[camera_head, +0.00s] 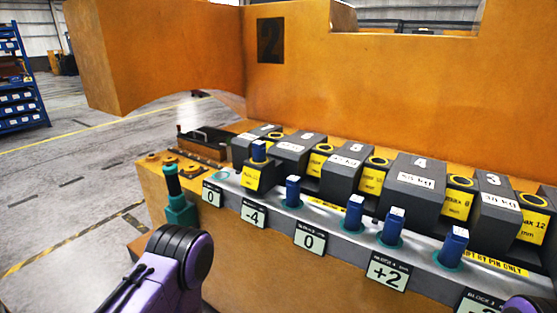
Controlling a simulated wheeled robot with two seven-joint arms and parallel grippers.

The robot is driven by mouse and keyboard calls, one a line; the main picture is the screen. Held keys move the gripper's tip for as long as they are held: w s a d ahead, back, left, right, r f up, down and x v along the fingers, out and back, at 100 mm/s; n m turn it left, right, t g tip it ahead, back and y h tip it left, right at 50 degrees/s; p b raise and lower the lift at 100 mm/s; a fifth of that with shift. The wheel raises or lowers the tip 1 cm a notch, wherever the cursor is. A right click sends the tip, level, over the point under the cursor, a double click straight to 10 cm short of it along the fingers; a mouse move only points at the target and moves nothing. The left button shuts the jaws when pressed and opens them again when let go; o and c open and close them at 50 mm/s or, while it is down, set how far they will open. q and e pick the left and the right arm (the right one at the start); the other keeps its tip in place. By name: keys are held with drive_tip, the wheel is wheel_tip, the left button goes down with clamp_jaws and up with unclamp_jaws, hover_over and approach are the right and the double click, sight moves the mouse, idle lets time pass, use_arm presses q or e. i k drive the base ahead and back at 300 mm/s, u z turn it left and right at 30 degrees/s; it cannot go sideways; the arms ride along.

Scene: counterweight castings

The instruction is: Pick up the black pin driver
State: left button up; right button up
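A black, upright cylindrical handle (172,180) stands in a teal holder (181,211) at the left end of the orange casting. It looks like the black pin driver; its lower part is hidden in the holder. A purple and black link of my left arm shows at the bottom, below and right of the holder, apart from it in the picture. A small purple part of my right arm shows at the bottom right edge. The fingers of both grippers are out of view.
Several grey weight blocks (415,187) with yellow labels line the orange casting (350,90). Blue pins (292,191) stand in teal rings on the grey ledge before them. A dark open tray (212,137) lies behind the holder. Open floor (70,185) lies left.

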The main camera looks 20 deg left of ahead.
sight(176, 197)
drive_tip(key=u, duration=1.3)
drive_tip(key=k, duration=0.6)
drive_tip(key=u, duration=0.35)
drive_tip(key=i, duration=1.3)
drive_tip(key=z, duration=0.95)
